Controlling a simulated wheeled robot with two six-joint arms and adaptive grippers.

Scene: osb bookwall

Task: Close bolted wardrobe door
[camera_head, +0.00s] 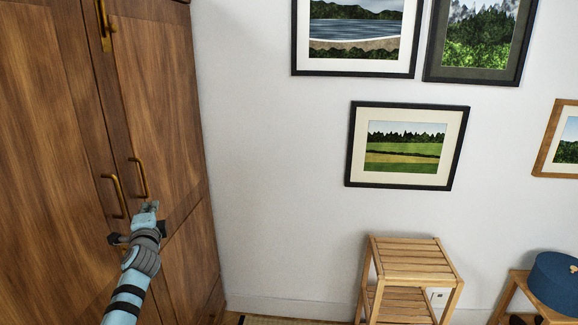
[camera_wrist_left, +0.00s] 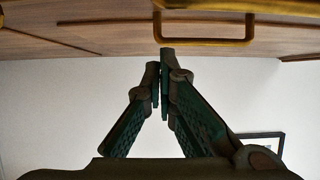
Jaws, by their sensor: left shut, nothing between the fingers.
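The wooden wardrobe fills the left of the head view, with a left door (camera_head: 45,160) and a right door (camera_head: 160,100). The two doors look about flush; a small gap cannot be ruled out. A brass bolt (camera_head: 105,28) sits high near the line where they meet. Each door has a brass bar handle, the left one (camera_head: 117,196) and the right one (camera_head: 139,178). My left gripper (camera_head: 151,206) is shut and empty, just below the right handle. In the left wrist view its fingertips (camera_wrist_left: 162,60) are close to a brass handle (camera_wrist_left: 205,42); contact is unclear. My right gripper is not in view.
A white wall with several framed pictures (camera_head: 408,145) stands right of the wardrobe. The space between wardrobe and stand looks clear.

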